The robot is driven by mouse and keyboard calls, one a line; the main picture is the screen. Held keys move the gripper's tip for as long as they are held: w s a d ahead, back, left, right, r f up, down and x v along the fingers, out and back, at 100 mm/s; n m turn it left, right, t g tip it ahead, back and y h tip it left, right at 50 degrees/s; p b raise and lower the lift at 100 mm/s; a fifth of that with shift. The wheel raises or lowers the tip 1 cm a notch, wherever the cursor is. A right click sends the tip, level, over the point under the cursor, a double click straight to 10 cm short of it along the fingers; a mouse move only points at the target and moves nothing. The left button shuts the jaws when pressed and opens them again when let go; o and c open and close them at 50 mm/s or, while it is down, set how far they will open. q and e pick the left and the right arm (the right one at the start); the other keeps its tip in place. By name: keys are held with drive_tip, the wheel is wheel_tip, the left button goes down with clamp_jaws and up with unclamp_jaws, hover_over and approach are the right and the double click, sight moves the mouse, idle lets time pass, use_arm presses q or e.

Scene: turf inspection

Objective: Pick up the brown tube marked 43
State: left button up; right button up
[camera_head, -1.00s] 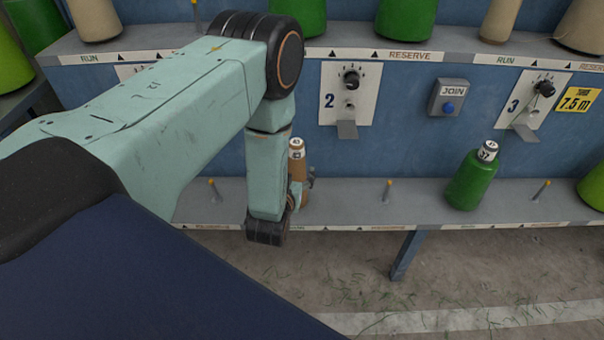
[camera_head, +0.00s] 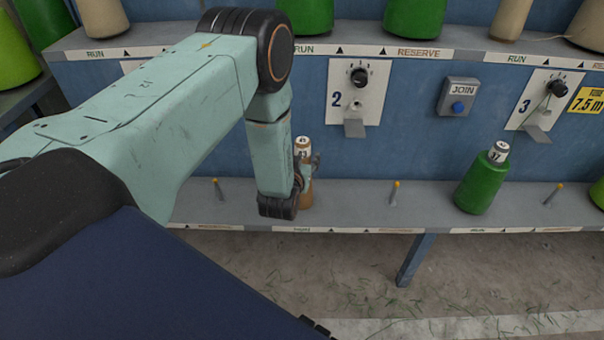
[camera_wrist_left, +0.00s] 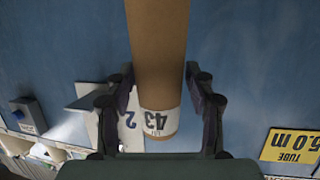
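The brown tube marked 43 (camera_head: 306,190) stands upright on the lower shelf in the head view, partly hidden by my left gripper (camera_head: 311,163). In the left wrist view the picture is upside down. There the tube (camera_wrist_left: 158,60) runs between the two fingers of the left gripper (camera_wrist_left: 160,75), with its white 43 label toward the bottom. The fingers are apart, one on each side of the tube, with narrow gaps that look clear of it. My right gripper is in neither view.
A green bobbin with a 37 tube (camera_head: 482,182) stands right on the lower shelf (camera_head: 350,205). Yellow-tipped pegs (camera_head: 395,193) rise from the shelf. Plate 2 (camera_head: 353,92) and the JOIN box (camera_head: 458,97) are on the blue panel behind. An upper shelf (camera_head: 440,55) holds several bobbins.

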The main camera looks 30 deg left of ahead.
use_arm(q)
drive_tip(key=c, duration=0.8)
